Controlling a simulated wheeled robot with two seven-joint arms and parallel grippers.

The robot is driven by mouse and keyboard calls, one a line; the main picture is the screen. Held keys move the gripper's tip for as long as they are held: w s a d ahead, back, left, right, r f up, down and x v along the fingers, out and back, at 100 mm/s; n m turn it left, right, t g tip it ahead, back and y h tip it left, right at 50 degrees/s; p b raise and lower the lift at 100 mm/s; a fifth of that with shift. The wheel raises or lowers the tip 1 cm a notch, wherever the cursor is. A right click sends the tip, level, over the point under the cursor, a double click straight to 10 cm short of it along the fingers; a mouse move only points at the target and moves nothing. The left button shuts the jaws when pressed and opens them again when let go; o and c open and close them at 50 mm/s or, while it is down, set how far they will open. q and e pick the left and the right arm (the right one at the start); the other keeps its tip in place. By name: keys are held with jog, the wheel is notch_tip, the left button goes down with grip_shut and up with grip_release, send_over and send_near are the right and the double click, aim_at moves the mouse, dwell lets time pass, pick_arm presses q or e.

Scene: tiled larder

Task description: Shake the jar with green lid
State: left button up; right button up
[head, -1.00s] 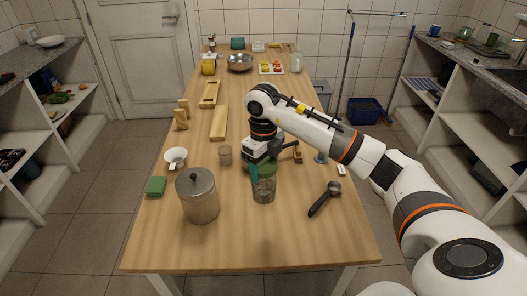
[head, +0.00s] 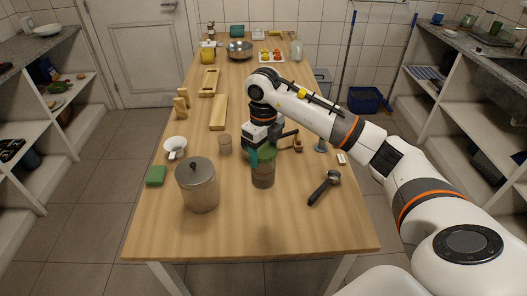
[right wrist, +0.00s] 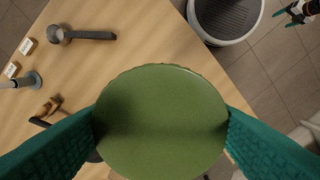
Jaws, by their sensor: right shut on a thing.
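The jar with the green lid (head: 263,178) stands upright in the head view, near the middle of the table's front half. It is see-through with dark contents low inside. My right gripper (head: 258,152) is shut on it at the lid from above. In the right wrist view the round green lid (right wrist: 160,122) fills the middle, with a teal finger against each side. The jar appears slightly above the table; its underside is hidden. My left gripper (right wrist: 292,15) shows small at the top right of the right wrist view, empty, its teal fingertips apart.
A black-handled tool (head: 325,188) lies to the right. The table front is clear.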

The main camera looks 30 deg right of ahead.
jog(key=shift+r, duration=0.1)
notch_tip(320, 180, up, 6)
jog(key=shift+r, duration=0.1)
jog(key=shift+s+a+f, duration=0.1)
jog(key=shift+f, duration=1.5)
jog(key=shift+s+a+f, duration=0.1)
jog(key=shift+f, duration=1.5)
jog(key=shift+c, duration=1.4)
jog(key=shift+w+d+r, duration=0.1)
jog(key=shift+w, duration=0.05)
jog(key=shift+w+d, duration=0.1)
